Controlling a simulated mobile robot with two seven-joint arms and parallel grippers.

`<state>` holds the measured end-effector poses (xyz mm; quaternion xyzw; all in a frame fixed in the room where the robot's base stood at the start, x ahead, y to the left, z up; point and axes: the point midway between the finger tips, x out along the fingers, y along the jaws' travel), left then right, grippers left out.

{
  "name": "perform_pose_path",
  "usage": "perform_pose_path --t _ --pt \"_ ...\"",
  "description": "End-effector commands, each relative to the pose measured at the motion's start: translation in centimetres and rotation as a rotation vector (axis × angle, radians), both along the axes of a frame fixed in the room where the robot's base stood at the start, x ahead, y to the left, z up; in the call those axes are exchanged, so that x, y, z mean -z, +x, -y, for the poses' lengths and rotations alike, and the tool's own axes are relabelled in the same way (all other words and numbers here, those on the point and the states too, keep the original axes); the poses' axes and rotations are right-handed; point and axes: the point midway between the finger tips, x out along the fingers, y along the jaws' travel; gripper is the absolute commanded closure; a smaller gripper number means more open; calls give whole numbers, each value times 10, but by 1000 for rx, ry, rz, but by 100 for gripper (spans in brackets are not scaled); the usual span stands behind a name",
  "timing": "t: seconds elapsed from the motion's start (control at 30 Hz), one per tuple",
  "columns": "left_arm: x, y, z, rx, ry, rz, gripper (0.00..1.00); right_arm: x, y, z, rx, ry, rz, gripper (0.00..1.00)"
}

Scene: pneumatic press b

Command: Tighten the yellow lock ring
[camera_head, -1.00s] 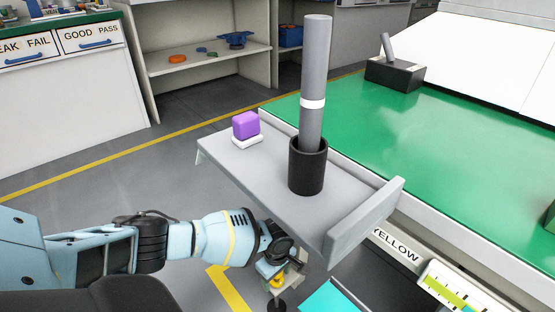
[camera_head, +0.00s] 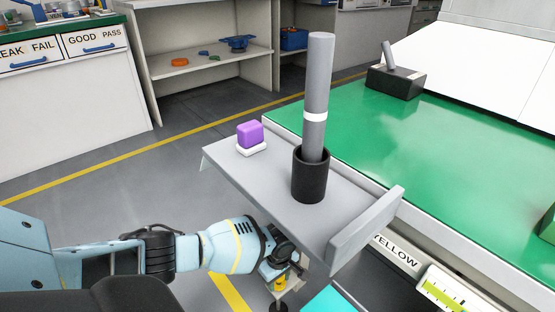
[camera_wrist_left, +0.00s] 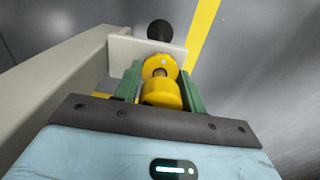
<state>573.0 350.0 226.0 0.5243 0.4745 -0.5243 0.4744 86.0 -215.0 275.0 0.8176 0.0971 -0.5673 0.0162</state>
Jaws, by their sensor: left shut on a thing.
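The yellow lock ring (camera_wrist_left: 160,93) sits between the green fingers of my left gripper (camera_wrist_left: 161,86) in the left wrist view. The gripper is shut on it. My right gripper is not in view.
The grey shelf (camera_head: 265,190) carries a black cup (camera_head: 310,180) with a grey rod (camera_head: 319,75), and a purple button (camera_head: 250,134). A green table (camera_head: 400,150) lies to the right. A label reading YELLOW (camera_head: 394,250) and a gauge strip (camera_head: 450,298) are at lower right.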

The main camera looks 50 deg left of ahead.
Motion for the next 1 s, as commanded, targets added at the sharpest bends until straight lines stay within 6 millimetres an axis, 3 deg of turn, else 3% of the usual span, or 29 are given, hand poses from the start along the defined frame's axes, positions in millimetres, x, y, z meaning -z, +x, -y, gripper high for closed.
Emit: perform_pose_path --t 0.2,0.4,1.0 --pt "-3 -1 4 125 -7 -3 82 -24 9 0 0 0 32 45" --pt "-2 -1 3 275 -5 -3 82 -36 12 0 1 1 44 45" --pt "0 -1 2 840 -4 -3 82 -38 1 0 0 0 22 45"
